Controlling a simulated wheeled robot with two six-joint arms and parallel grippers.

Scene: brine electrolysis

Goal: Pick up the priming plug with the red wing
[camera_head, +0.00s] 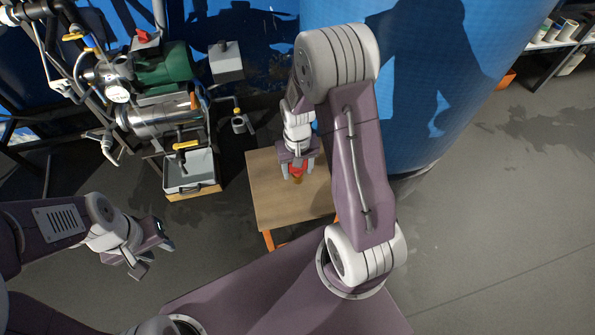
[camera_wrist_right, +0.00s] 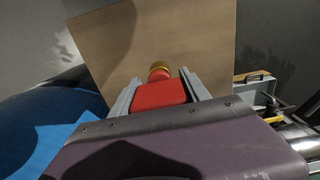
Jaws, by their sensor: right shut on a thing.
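The priming plug has a red wing (camera_wrist_right: 158,95) and a brass-coloured end (camera_wrist_right: 160,71). In the right wrist view the red wing sits between the two grey fingers of my right gripper (camera_wrist_right: 160,90), which is shut on it. In the head view the plug (camera_head: 298,170) shows as a small red patch between the fingers of my right gripper (camera_head: 298,172), over the wooden table (camera_head: 265,195). I cannot tell whether the plug touches the table top. My left gripper (camera_head: 152,257) is empty, off to the left over the floor; its fingers look apart.
A pump rig with a green motor (camera_head: 165,68), pipes and yellow-handled valves stands left of the table. A grey tray (camera_head: 190,187) sits below it. A large blue tank (camera_head: 430,60) stands behind and right of the table. The floor at right is open.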

